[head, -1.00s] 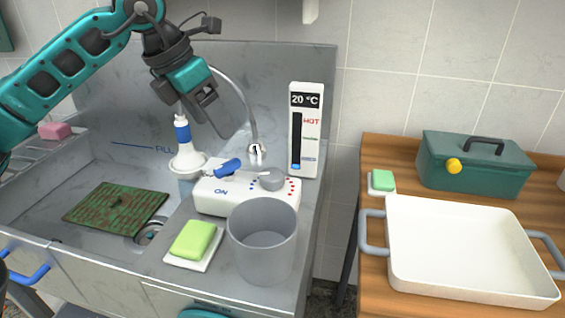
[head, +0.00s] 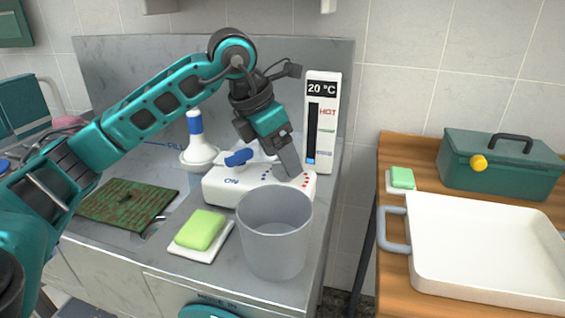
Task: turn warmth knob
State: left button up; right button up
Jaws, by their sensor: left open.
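My left gripper (head: 289,170) is open and points down at the knob's place. I cannot tell whether its fingers touch the knob. A blue lever (head: 239,157) sits on the box, left of the gripper. A tall temperature panel (head: 329,127) behind the box reads 20 °C, with HOT marked high and a short blue bar low. My right gripper is not in view.
A white funnel-like bottle (head: 199,153) stands behind. A white tray (head: 485,240) and green toolbox (head: 497,168) are on the wooden table at right.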

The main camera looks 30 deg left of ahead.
pick_arm(q)
jog(key=shift+x, duration=1)
jog(key=c, duration=1)
